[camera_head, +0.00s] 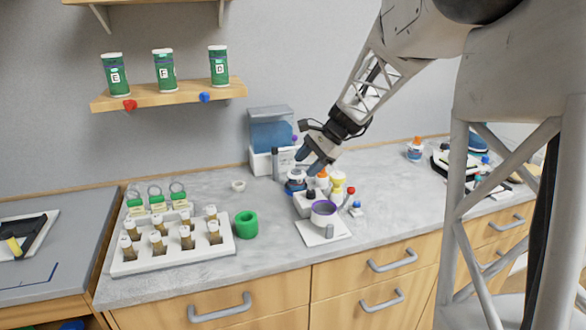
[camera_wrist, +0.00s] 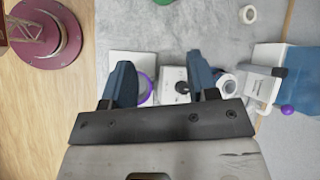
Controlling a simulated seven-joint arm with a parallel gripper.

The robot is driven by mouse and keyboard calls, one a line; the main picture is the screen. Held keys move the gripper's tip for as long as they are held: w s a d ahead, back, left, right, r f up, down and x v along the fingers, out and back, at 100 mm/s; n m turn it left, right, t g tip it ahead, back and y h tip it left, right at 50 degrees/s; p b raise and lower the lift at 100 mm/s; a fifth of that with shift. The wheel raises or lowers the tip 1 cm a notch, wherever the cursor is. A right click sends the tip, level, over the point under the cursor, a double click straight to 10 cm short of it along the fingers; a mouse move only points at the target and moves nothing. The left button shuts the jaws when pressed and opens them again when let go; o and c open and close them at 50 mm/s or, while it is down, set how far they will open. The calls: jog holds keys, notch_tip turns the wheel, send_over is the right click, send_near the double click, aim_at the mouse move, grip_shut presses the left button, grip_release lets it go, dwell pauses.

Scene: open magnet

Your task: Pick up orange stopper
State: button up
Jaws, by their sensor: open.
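A small orange stopper (camera_head: 322,174) shows in the head view among the crowded small items on the counter, just below and to the right of my gripper (camera_head: 309,162). Another orange cap (camera_head: 418,140) tops a white and blue bottle farther right. I cannot tell from the wrist view where either orange piece is; none shows there. My gripper is open, its two dark blue fingers apart with nothing held between them, above the cluster. In the wrist view my gripper (camera_wrist: 163,78) spans part of a purple-rimmed cup and a white block with a black knob.
A purple-rimmed cup (camera_head: 324,211) stands on a white plate (camera_head: 312,236) in front. A white block (camera_head: 304,205), a yellow funnel-like piece (camera_head: 338,178) and a red-topped piece (camera_head: 350,194) crowd close. A green ring (camera_head: 246,224) and vial rack (camera_head: 172,254) lie left.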

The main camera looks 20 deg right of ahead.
jog(key=w+d+f+m+t+y, duration=0.15)
jog(key=w+d+f+m, duration=0.3)
jog(key=w+d, duration=0.55)
jog(key=m+t+y, duration=0.3)
jog(key=m, duration=0.2)
send_near(322, 173)
jog(key=w+a+r, duration=0.1)
jog(key=w+r, duration=0.1)
jog(key=shift+w+a+f, duration=0.1)
jog(key=shift+a+f, duration=0.05)
jog(key=shift+x, duration=1.35)
jog(key=shift+x, duration=2.6)
jog(key=shift+f, duration=0.2)
